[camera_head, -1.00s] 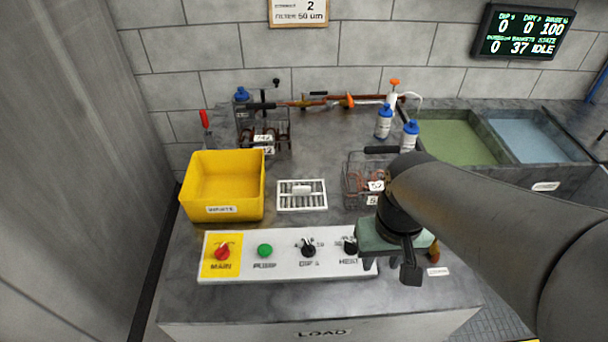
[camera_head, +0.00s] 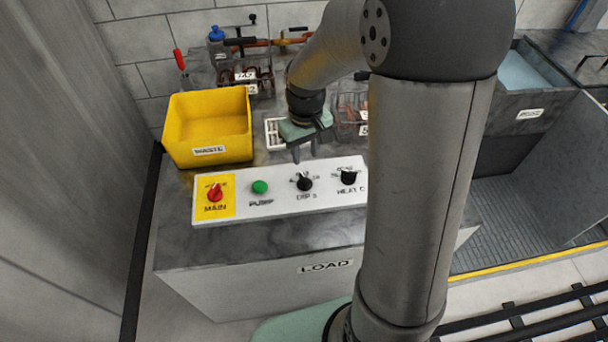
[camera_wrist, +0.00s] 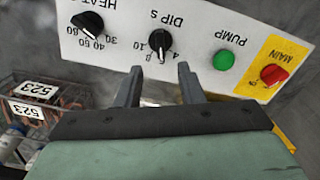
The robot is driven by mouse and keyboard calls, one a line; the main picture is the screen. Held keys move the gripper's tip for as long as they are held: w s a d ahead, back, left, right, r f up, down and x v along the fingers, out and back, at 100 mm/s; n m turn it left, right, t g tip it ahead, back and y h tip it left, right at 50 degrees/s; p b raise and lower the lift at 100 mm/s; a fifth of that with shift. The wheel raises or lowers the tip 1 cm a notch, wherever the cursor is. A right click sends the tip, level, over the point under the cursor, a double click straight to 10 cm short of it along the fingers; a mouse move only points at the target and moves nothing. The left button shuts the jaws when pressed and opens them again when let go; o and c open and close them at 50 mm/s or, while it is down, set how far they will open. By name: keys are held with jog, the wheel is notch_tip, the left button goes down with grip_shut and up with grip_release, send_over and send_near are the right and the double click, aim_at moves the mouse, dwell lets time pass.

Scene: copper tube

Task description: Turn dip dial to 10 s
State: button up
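The dip dial (camera_head: 304,182) is a black knob on the white control panel (camera_head: 335,196), between the green pump button and the heat dial. It also shows upside down in the wrist view (camera_wrist: 160,41), where its white pointer mark faces toward my fingers. The small numerals around it are only partly readable. My gripper (camera_head: 304,155) hangs just behind the panel, pointing down, close to the dip dial. In the wrist view my gripper (camera_wrist: 159,86) has its two fingers apart with nothing between them. The dial lies beyond the fingertips, roughly in line with the gap, with no visible contact.
The heat dial (camera_head: 348,177), green pump button (camera_head: 260,187) and red main switch (camera_head: 215,192) share the panel. A yellow bin (camera_head: 208,130) stands at the left behind it. A wire basket (camera_head: 350,118) and a white slotted tray (camera_head: 273,134) are near my gripper.

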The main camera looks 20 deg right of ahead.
aim_at(305, 178)
notch_tip(305, 178, down, 10)
dwell(0.3)
jog(key=shift+c, duration=0.3)
grip_shut()
